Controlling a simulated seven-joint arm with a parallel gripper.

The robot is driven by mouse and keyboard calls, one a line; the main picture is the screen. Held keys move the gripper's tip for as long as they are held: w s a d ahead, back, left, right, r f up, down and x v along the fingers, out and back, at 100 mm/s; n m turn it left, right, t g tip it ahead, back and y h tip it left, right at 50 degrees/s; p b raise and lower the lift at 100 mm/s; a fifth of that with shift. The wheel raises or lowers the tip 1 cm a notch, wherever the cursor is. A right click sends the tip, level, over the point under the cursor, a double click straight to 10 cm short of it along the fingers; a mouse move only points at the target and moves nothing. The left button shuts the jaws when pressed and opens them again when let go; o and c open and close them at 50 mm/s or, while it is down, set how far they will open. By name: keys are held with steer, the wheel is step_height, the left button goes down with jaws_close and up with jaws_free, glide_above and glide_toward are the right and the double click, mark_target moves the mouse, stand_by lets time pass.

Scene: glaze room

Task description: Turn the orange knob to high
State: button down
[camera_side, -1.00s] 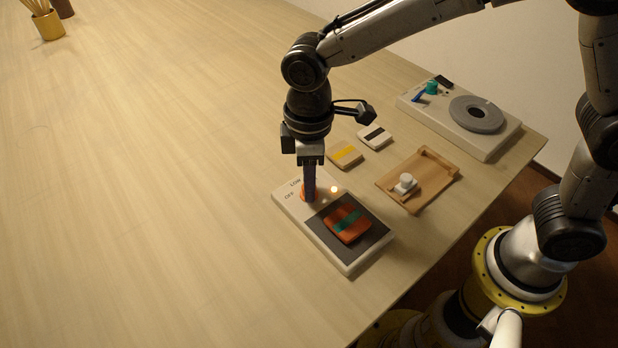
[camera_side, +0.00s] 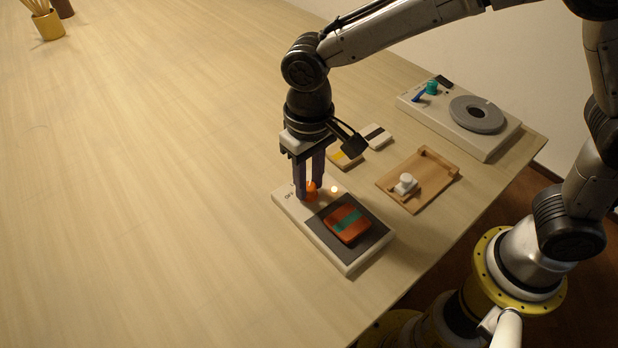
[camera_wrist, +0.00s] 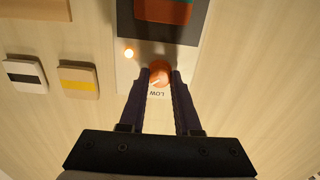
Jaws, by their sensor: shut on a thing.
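The orange knob (camera_side: 311,190) is on the near-white control box (camera_side: 351,267), at the end with the printed labels. In the wrist view the orange knob (camera_wrist: 159,73) sits between my fingertips, and its pale pointer mark is toward the LOW label. A small lamp (camera_side: 334,189) beside the knob glows; the lamp (camera_wrist: 128,53) also shows in the wrist view. My gripper (camera_side: 309,192) points down, shut on the knob, with one finger on each side. The HIGH label is not readable in either view.
An orange tile with a teal stripe (camera_side: 346,223) lies on the box's dark plate. Behind are yellow-striped (camera_side: 347,158) and black-striped (camera_side: 376,136) tiles, a wooden tray (camera_side: 440,182) with a white-knobbed piece, and another device (camera_side: 483,146) with a grey ring.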

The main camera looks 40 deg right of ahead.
mark_target(309, 185)
steer(key=shift+r+m, duration=0.15)
steer(key=shift+m, duration=0.75)
steer(key=c, duration=0.6)
jaws_free()
step_height(309, 185, up, 14)
steer(key=shift+f, duration=0.15)
